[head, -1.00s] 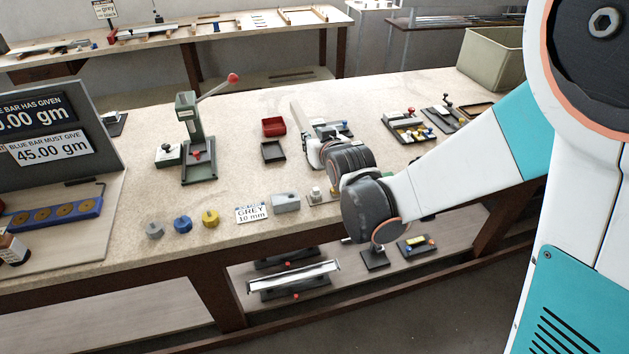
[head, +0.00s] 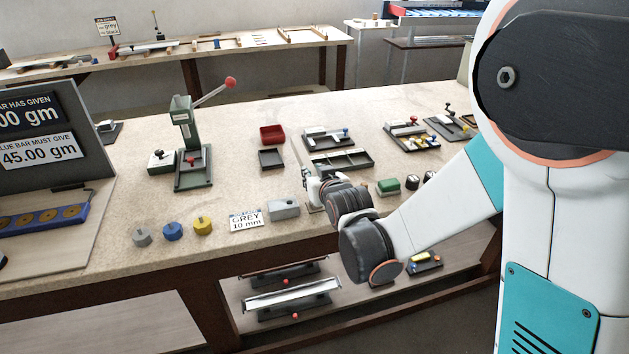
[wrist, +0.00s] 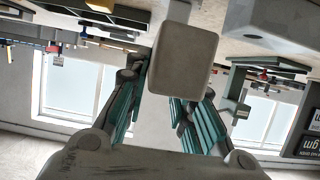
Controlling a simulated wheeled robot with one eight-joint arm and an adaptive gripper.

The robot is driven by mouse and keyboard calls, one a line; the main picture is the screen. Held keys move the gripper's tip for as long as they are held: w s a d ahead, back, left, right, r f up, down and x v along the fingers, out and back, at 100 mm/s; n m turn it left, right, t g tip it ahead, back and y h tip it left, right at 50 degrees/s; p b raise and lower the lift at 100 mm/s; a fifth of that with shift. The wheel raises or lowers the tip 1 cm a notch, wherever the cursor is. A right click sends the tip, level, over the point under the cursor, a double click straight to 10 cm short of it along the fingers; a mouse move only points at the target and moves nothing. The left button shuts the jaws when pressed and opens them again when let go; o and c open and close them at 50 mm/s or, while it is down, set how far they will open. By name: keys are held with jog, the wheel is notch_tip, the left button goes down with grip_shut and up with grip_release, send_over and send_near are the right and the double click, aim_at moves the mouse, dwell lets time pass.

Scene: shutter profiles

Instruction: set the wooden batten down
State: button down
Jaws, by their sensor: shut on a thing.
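The wooden batten (wrist: 185,60) is a pale beige bar, seen nearly end-on in the wrist view. My gripper (wrist: 165,100) is shut on it, with teal finger pads on either side. In the head view my gripper (head: 312,182) is over the front part of the bench, right of the grey block. Only a thin pale sliver of the batten (head: 299,158) shows there; the rest is hidden or seen edge-on. I cannot tell whether the batten touches the bench.
A lever press (head: 190,150) stands at the left. Bare bench lies between these.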

jog(key=shift+r, duration=0.1)
jog(key=shift+f+b, duration=0.5)
jog(key=shift+f, duration=0.05)
jog(key=shift+f, duration=0.1)
jog(key=c, duration=1.4)
grip_release()
jog(key=shift+o, duration=0.2)
